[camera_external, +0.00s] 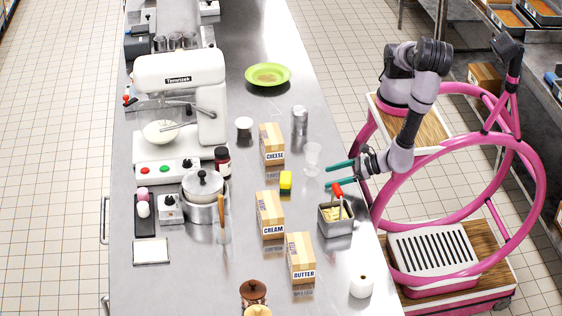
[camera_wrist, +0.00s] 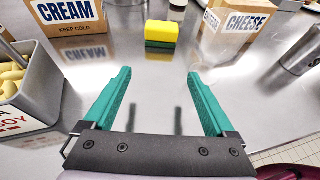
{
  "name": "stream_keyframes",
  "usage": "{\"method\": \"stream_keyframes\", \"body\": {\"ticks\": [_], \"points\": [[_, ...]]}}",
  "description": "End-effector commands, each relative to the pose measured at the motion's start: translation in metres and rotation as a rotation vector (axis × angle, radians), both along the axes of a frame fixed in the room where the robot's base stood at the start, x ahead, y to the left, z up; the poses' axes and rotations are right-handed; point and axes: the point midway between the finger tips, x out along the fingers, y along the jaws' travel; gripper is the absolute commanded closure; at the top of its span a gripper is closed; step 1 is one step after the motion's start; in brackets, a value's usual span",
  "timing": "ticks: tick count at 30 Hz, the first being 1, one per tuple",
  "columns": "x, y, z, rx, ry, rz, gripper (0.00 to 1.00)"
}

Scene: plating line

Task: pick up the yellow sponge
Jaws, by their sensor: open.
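The yellow sponge (camera_external: 286,181) lies on the steel counter between the cheese box and the cream box. In the wrist view the sponge (camera_wrist: 161,32) is straight ahead, beyond the fingertips, with a dark green layer along its bottom. My gripper (camera_external: 327,175) is open, with its teal fingers apart and nothing between them. In the wrist view the gripper (camera_wrist: 160,74) points toward the sponge, with bare counter between them. In the external view the gripper is to the right of the sponge, at the counter's right side.
The cheese box (camera_external: 272,145) and cream box (camera_external: 270,216) flank the sponge. A clear glass (camera_external: 312,160) and a metal canister (camera_external: 299,121) stand near the gripper. A metal bin (camera_external: 336,226) with yellow pieces is just below it. The butter box (camera_external: 300,258) is farther down.

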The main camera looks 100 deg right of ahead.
Motion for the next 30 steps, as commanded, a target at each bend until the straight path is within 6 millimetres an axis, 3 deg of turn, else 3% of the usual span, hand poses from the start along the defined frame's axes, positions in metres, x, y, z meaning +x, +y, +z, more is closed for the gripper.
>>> {"method": "stream_keyframes", "body": {"ticks": [12, 20, 30], "points": [[0.081, -0.021, 0.001, -0.001, -0.001, -0.004, 0.10], [0.099, -0.024, 0.001, 0.000, 0.000, -0.002, 0.10], [0.147, -0.036, -0.015, -0.002, -0.002, -0.003, 0.10]]}}
